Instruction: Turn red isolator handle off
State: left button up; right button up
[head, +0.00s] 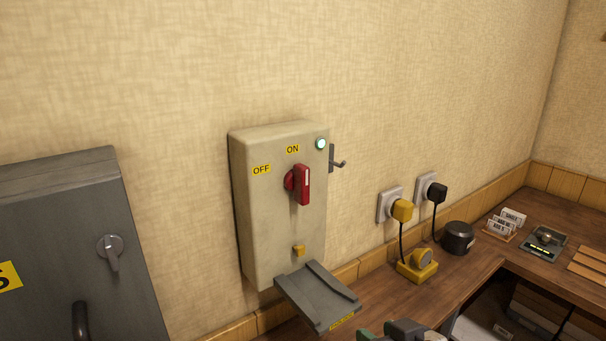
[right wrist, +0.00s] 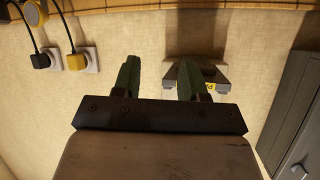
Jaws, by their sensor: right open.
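The red isolator handle (head: 303,185) is on the front of a beige wall box (head: 265,215). It stands upright below the yellow ON label (head: 292,149); the OFF label (head: 261,169) is up and to its left. A round lamp (head: 321,144) at the box's top right glows pale green-white. My right gripper (head: 393,331) shows only in part at the bottom edge of the head view, below and right of the handle and apart from it. In the right wrist view its green fingers (right wrist: 159,78) are spread with nothing between them. My left gripper is not in view.
A grey flap (head: 318,296) juts out under the box, with a small yellow catch (head: 299,250) above it. A hook (head: 340,163) is at the box's right side. A grey cabinet (head: 75,235) stands left. Plugs and small items line the wooden bench (head: 470,275) at right.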

notch_tip(320, 180, up, 9)
jog(key=w+a+n+t+y, duration=0.1)
jog(key=w+a+t+y, duration=0.1)
jog(key=a, duration=0.1)
jog(key=n+t+y, duration=0.1)
jog(key=n+y, duration=0.2)
jog(key=y, duration=0.1)
send_near(307, 178)
jog(key=p+x, duration=0.2)
jog(key=x, duration=0.7)
jog(key=shift+w+a, duration=0.2)
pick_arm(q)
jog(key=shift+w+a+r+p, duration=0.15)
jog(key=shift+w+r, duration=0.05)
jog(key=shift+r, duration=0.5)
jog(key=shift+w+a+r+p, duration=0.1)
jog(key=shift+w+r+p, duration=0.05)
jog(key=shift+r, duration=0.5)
pick_arm(e)
jog(key=shift+w+a, duration=0.4)
jog(key=shift+w, duration=0.15)
grip_shut()
